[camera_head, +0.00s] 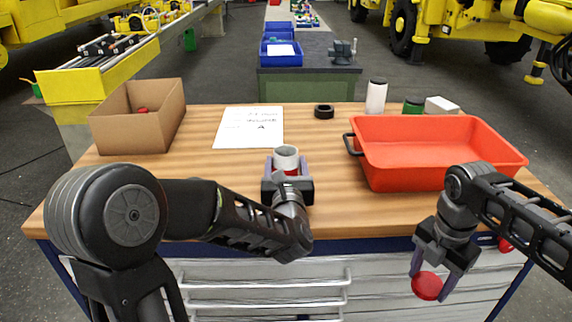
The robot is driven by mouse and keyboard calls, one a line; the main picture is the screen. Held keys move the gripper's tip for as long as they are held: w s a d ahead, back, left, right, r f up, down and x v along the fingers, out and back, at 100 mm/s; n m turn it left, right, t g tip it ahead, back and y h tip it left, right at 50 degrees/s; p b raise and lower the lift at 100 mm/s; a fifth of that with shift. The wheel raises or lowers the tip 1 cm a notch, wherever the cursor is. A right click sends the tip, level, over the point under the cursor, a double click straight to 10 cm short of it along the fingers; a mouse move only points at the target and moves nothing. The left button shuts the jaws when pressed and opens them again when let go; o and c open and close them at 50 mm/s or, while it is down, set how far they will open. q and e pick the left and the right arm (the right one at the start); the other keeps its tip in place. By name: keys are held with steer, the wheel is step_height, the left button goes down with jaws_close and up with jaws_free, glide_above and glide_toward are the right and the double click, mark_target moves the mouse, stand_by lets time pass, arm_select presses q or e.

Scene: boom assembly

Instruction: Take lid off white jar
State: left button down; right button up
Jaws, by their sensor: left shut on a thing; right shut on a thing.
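A white jar (286,153) stands on the wooden table near its front middle, its top uncovered and a red patch on its side. My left gripper (287,169) is shut around the jar, one finger on each side. My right gripper (431,274) is shut on a round red lid (427,286), held out in front of the table's front edge, right of and apart from the jar. The lower part of the jar is hidden by my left gripper.
A red tray (440,178) takes up the right of the table. An open cardboard box (140,130) stands at the left, beside a paper sheet (249,128). A black ring (324,111), a white bottle with a black cap (376,97) and a green jar (413,105) stand at the back.

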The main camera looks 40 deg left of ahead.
mark_target(287, 168)
arm_select(q)
steer(key=c, duration=0.8)
jaws_free()
steer(key=shift+f, duration=0.1)
arm_select(e)
steer(key=shift+f, duration=0.2)
arm_select(q)
steer(key=o, duration=0.5)
arm_select(e)
steer(key=shift+r, duration=0.1)
steer(key=shift+r, duration=0.1)
arm_select(q)
steer(key=b+v, duration=0.1)
steer(key=v, duration=0.5)
steer(key=shift+d, duration=0.1)
arm_select(e)
steer(key=shift+f, duration=0.85)
arm_select(q)
steer(key=b+v, duration=0.4)
steer(key=b, duration=0.4)
steer(key=shift+s+d+f, duration=0.1)
steer(key=shift+s+d, duration=0.05)
steer(key=shift+s, duration=0.15)
steer(key=shift+s+d+r+b, duration=0.2)
steer(key=shift+s+d+b, duration=0.2)
steer(key=shift+s, duration=0.1)
arm_select(e)
step_height(287, 168, down, 8)
steer(key=shift+f, duration=0.15)
